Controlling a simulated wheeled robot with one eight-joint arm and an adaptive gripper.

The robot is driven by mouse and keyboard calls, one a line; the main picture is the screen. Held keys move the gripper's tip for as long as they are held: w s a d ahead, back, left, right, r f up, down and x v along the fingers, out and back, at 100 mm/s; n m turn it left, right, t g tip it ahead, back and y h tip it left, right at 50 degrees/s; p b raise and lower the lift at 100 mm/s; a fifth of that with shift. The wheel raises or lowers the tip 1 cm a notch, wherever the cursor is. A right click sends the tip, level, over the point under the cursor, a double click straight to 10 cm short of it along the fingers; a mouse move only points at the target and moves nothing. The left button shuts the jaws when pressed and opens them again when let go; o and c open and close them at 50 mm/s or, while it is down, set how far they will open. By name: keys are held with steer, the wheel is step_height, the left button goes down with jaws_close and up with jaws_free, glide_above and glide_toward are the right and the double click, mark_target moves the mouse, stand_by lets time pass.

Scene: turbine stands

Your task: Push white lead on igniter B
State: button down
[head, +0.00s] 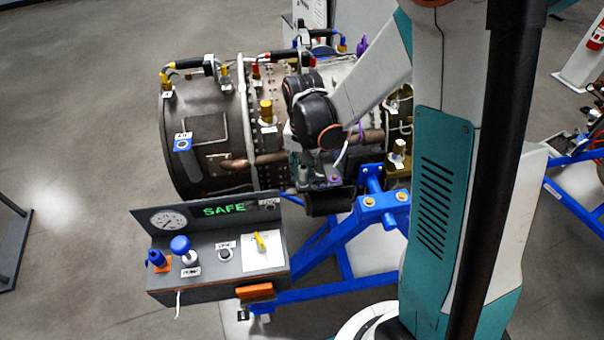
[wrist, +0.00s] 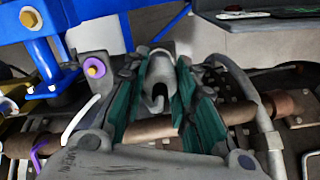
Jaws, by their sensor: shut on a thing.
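My gripper (wrist: 166,82) shows in the wrist view with its teal finger pads on both sides of a pale grey fitting (wrist: 158,75). The fitting is rounded with a dark slot, and I cannot tell whether it is the lead's end or part of the igniter. A short curved white lead (wrist: 80,118) lies left of the fingers, across a brown pipe; it also shows in the head view (head: 342,156). In the head view my gripper (head: 308,172) points down at the engine's near side, partly hidden by my wrist. No igniter B label is readable.
A purple-ringed bolt (wrist: 95,68) and blue stand bracket (wrist: 45,75) are left of the fingers. The brown pipe (wrist: 240,113) runs beneath them. A control box (head: 215,275) reading SAFE stands before the engine (head: 200,110). A blue frame (head: 320,250) supports the engine.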

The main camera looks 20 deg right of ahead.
mark_target(303, 167)
steer(key=shift+r, duration=0.55)
steer(key=shift+r+p, duration=0.7)
steer(key=shift+r, duration=0.1)
step_height(303, 167, up, 21)
steer(key=p, duration=1.3)
steer(key=shift+r, duration=0.2)
steer(key=w+d+b, duration=0.3)
steer(key=w+d, duration=1.2)
steer(key=d, duration=0.1)
steer(key=shift+b, duration=0.35)
stand_by(0.5)
steer(key=shift+a, duration=0.1)
steer(key=shift+f+b, duration=0.75)
steer(key=shift+f, duration=0.3)
